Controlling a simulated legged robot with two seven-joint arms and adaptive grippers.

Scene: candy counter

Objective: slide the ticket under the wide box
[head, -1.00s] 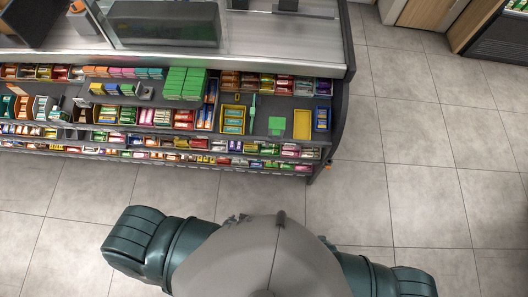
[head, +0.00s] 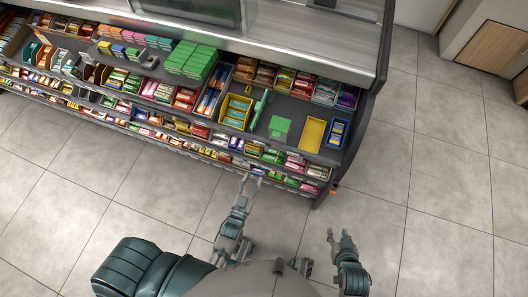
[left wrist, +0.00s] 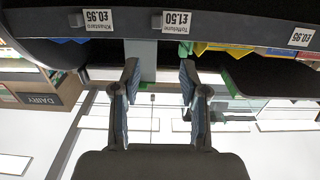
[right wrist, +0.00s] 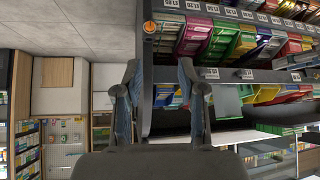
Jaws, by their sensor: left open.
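A flat green square (head: 279,127) lies on the grey shelf; I cannot tell whether it is the ticket. Left of it are a slim green item (head: 260,108) and a yellow box with packets (head: 236,111). Right of it is a yellow tray (head: 311,134) that looks empty. A broad stack of green boxes (head: 190,60) stands further left; which one is the wide box is unclear. My left gripper (head: 250,180) is open at the shelf's front edge; its fingers also show apart in the left wrist view (left wrist: 160,85). My right gripper (head: 338,235) is open and empty over the floor.
A blue box (head: 337,132) stands at the shelf's right end, beside the dark curved end panel (head: 362,115). Lower tiers hold many candy packets (head: 200,130). Price labels (left wrist: 176,22) line the shelf edge. The tiled floor (head: 440,190) at right is clear.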

